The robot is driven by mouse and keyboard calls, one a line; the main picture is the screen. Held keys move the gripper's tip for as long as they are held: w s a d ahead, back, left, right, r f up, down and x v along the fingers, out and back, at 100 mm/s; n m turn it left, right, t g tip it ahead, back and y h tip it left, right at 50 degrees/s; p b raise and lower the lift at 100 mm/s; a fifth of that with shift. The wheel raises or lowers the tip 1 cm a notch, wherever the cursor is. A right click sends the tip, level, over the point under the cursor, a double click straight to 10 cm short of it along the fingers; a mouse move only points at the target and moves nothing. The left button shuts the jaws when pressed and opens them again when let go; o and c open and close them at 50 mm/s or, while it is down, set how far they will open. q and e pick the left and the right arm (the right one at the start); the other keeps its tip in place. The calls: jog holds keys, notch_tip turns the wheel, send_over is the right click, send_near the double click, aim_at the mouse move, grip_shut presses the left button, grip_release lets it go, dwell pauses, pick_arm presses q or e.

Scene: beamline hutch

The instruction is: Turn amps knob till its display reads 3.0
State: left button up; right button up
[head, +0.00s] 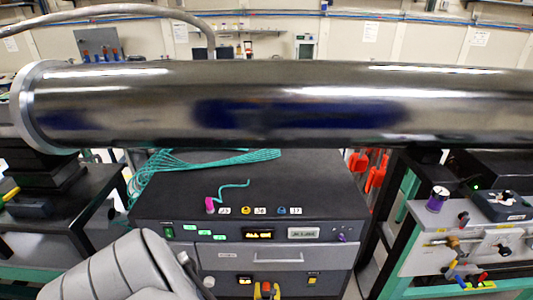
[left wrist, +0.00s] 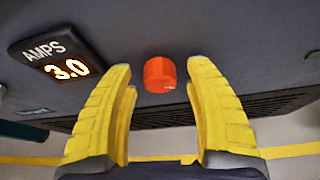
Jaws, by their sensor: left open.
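The orange-red amps knob (left wrist: 160,75) sits on the dark panel in the left wrist view, and it shows small at the bottom of the head view (head: 266,287). The amps display (left wrist: 65,69), left of the knob in the wrist view, reads 3.0. In the head view the display (head: 245,280) is too small to read. My left gripper (left wrist: 160,70) is open, its yellow fingertips on either side of the knob, with a visible gap at each side. It also shows in the head view (head: 266,292). My right gripper is not in view.
The dark equipment cabinet (head: 330,175) carries other displays, connectors and a drawer (head: 250,256). A large metal pipe (head: 270,105) crosses above it. Teal cables (head: 205,162) lie on its top left. A side bench (head: 470,210) stands at right.

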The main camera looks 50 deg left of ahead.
pick_arm(q)
jog(key=shift+s+d, duration=0.1)
jog(key=v, duration=1.1)
jog(key=shift+s+d+r, duration=0.2)
jog(key=shift+d, duration=0.05)
dwell(0.6)
